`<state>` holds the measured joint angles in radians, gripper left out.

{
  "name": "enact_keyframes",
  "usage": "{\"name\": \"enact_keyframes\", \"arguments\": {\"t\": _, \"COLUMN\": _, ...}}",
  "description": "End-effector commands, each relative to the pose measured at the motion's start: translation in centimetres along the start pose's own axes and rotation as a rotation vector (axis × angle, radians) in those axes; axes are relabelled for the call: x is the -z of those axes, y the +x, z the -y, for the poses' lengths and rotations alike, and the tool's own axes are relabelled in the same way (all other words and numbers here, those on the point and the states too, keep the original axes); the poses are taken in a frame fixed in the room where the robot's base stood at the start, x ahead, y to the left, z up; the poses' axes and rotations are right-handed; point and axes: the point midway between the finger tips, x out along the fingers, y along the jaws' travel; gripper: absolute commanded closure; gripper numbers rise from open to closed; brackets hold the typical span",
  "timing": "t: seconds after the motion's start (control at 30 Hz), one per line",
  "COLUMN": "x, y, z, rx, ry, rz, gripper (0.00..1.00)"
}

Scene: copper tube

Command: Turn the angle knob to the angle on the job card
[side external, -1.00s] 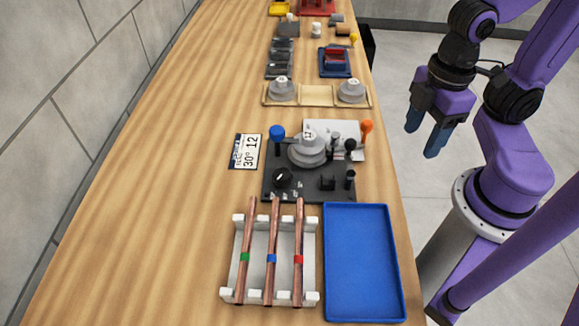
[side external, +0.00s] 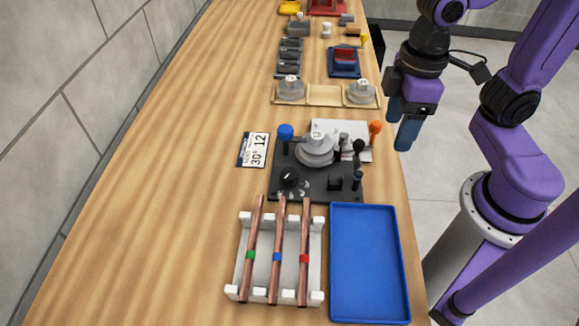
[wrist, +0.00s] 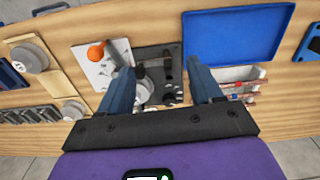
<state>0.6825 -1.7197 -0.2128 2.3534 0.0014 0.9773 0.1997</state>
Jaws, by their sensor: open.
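The angle knob (side external: 289,178) is a black dial with a pale pointer mark, at the front left of the dark bender plate (side external: 318,187). The job card (side external: 253,149) lies flat left of the plate and reads 30° and 12. A grey round die (side external: 315,150), a blue-ball lever (side external: 285,132) and an orange-ball lever (side external: 375,128) are on the bender. My gripper (side external: 402,122) is open and empty, in the air past the right edge of the bench, away from the knob. In the wrist view my gripper's fingers (wrist: 163,88) are apart, with the bender beyond them.
A white rack (side external: 232,292) holds three copper tubes (side external: 277,250) with green, blue and red bands. A blue tray (side external: 368,265) lies to its right. A wooden holder (side external: 325,95) with grey dies stands behind the bender. The bench's left side is clear.

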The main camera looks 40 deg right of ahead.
Motion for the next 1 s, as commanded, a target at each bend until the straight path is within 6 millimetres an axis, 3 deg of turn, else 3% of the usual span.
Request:
{"name": "enact_keyframes", "arguments": {"t": 0.2, "x": 6.8, "y": -1.5, "z": -0.3, "rx": -0.004, "ry": 0.271, "rz": 0.007, "gripper": 0.35}}
{"name": "enact_keyframes", "arguments": {"t": 0.53, "x": 15.5, "y": -3.3, "z": -0.5, "rx": -0.011, "ry": 0.667, "rz": 0.016, "gripper": 0.35}}
{"name": "enact_keyframes", "arguments": {"t": 0.73, "x": 18.2, "y": -3.8, "z": -0.6, "rx": -0.015, "ry": 0.807, "rz": 0.019, "gripper": 0.35}}
{"name": "enact_keyframes", "arguments": {"t": 1.0, "x": 18.6, "y": -2.7, "z": -0.6, "rx": -0.017, "ry": 0.841, "rz": 0.023, "gripper": 0.35}}
